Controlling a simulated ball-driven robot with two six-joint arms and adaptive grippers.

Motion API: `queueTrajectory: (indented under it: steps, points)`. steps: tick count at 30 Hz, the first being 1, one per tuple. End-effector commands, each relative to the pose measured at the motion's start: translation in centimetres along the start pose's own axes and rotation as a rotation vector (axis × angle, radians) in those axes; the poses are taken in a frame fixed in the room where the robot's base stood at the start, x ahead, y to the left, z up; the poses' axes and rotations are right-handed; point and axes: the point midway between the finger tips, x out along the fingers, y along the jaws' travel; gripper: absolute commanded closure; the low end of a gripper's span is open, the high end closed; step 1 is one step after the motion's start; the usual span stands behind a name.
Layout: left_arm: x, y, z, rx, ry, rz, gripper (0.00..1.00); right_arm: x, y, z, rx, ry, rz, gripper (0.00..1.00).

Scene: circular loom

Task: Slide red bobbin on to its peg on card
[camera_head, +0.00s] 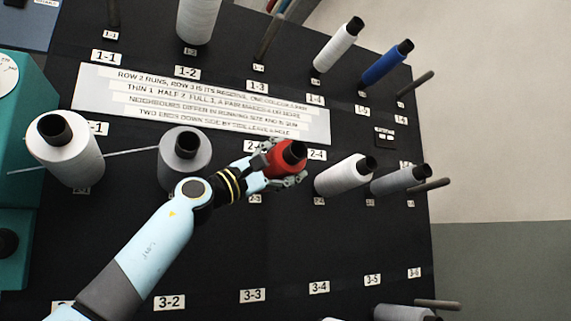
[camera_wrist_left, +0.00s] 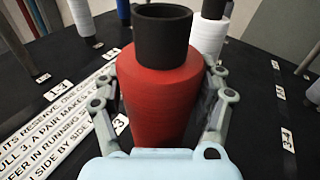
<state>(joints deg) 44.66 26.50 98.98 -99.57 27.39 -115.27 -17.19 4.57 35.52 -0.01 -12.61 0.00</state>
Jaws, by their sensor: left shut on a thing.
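The red bobbin (camera_head: 284,160) has a dark tube at its top end. In the head view it is at the middle of the black board, just above a small label and left of the white bobbin at 2-4. My left gripper (camera_head: 287,172) is shut around it. In the left wrist view the red bobbin (camera_wrist_left: 160,95) stands upright between the two fingers (camera_wrist_left: 160,108), which touch its sides. The bobbin hides its own lower end and whatever is beneath it, so I cannot tell whether a peg is inside it. The printed card (camera_head: 205,103) lies behind it.
A grey bobbin (camera_head: 184,155) and a white bobbin (camera_head: 66,148) stand left of the gripper. A white bobbin (camera_head: 340,176) and a grey bobbin (camera_head: 396,181) are close on its right. A bare peg (camera_head: 268,40) stands at 1-3. The board below 2-3 is clear.

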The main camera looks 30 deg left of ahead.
Motion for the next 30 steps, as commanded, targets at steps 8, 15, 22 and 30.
queueTrajectory:
  steps: [8, 15, 22, 30]
  points:
    - [0.03, 0.14, 0.04, 0.002, -0.001, 0.003, 0.87, 0.01, 0.37, -0.03, -0.001, 0.001, 0.004, 0.6]
    - [0.03, 0.03, -0.39, 0.003, 0.0, 0.002, 0.87, 0.53, 0.1, 0.2, -0.001, -0.003, 0.002, 0.6]
    - [0.08, 0.09, -0.6, 0.002, 0.0, 0.002, 0.14, 0.67, 0.01, 0.27, 0.0, -0.004, 0.001, 0.6]
    - [0.07, 0.03, -0.6, 0.001, 0.0, 0.001, 0.0, 0.66, -0.03, 0.27, 0.0, -0.004, 0.0, 0.6]
